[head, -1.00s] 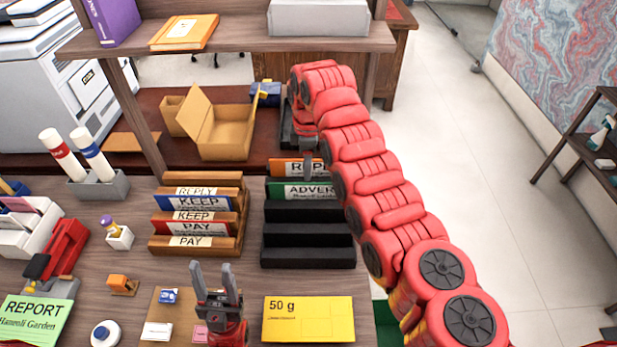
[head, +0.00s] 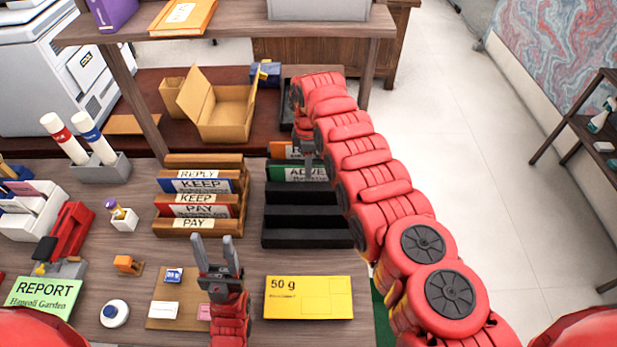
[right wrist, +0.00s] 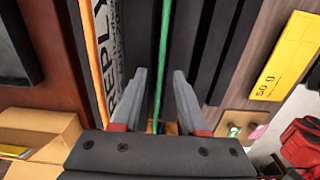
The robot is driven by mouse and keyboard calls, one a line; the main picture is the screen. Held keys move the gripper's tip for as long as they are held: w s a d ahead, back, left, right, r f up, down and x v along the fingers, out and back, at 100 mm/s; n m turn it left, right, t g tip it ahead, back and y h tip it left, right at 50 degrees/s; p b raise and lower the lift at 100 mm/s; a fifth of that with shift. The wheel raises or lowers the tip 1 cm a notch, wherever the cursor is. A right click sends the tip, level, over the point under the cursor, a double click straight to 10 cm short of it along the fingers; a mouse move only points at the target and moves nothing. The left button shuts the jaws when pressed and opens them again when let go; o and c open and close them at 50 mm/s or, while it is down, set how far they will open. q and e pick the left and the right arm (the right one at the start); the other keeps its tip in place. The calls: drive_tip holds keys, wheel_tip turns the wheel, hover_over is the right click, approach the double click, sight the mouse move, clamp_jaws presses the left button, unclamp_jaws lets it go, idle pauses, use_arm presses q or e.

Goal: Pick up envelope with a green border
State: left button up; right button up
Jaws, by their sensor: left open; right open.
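In the right wrist view the envelope's thin green edge (right wrist: 164,40) runs between the two open fingers of the right gripper (right wrist: 159,74). I cannot tell whether the fingers touch it. My left gripper (head: 213,240) is open and empty over the desk, left of the yellow envelope.
A wooden rack (head: 245,200) with several envelopes stands left of the black rack. The yellow "50 g" envelope (head: 308,310) lies in front. An open cardboard box (head: 225,120) is behind. A shelf (head: 240,45) spans the back. The black rack's front slots are empty.

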clamp_jaws()
idle(1.3)
